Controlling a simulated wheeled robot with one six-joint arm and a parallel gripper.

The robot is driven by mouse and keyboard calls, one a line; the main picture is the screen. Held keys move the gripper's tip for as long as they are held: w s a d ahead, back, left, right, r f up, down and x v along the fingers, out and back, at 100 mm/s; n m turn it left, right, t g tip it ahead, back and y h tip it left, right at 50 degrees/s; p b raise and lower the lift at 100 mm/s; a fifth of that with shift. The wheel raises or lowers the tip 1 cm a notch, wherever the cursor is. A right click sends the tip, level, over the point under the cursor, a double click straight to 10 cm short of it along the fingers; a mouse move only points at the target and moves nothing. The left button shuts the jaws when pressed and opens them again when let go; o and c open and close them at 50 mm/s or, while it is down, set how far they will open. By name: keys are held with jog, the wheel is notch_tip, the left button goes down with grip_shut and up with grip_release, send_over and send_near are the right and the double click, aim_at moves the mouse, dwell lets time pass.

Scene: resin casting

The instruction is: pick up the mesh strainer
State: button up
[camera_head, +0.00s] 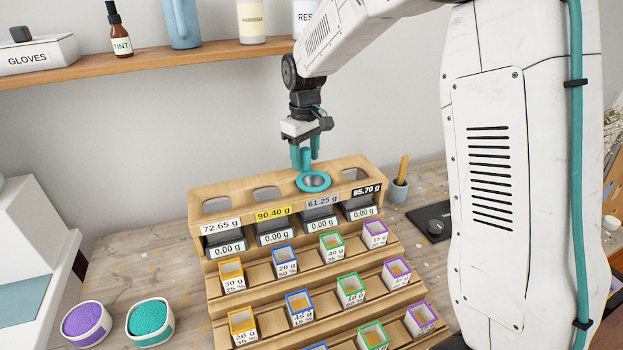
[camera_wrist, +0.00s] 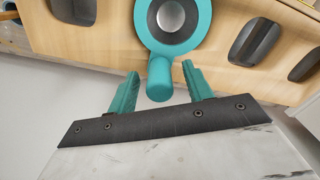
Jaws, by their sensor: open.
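The mesh strainer is a teal ring with a grey mesh bowl and a short thick teal handle. In the head view the strainer (camera_head: 314,181) rests in or over an opening of the wooden rack's top, above the 61.25 g label. In the wrist view the strainer (camera_wrist: 160,82) shows its handle pointing toward my gripper. My gripper (camera_head: 306,156) points down above the rack. In the wrist view its two teal fingers (camera_wrist: 160,84) stand apart, one on each side of the handle's end, with gaps visible. Whether they are at the handle's height is unclear.
The wooden rack (camera_head: 240,191) has other oval openings and scales below. Several colour-rimmed cups (camera_head: 232,272) stand on its steps. Bowls of purple (camera_head: 86,322) and teal grains (camera_head: 150,320) sit at left. A pot with a stick (camera_head: 399,188) stands right. A shelf (camera_head: 150,64) runs behind.

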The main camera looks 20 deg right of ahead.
jog(key=shift+f, duration=0.55)
grip_shut()
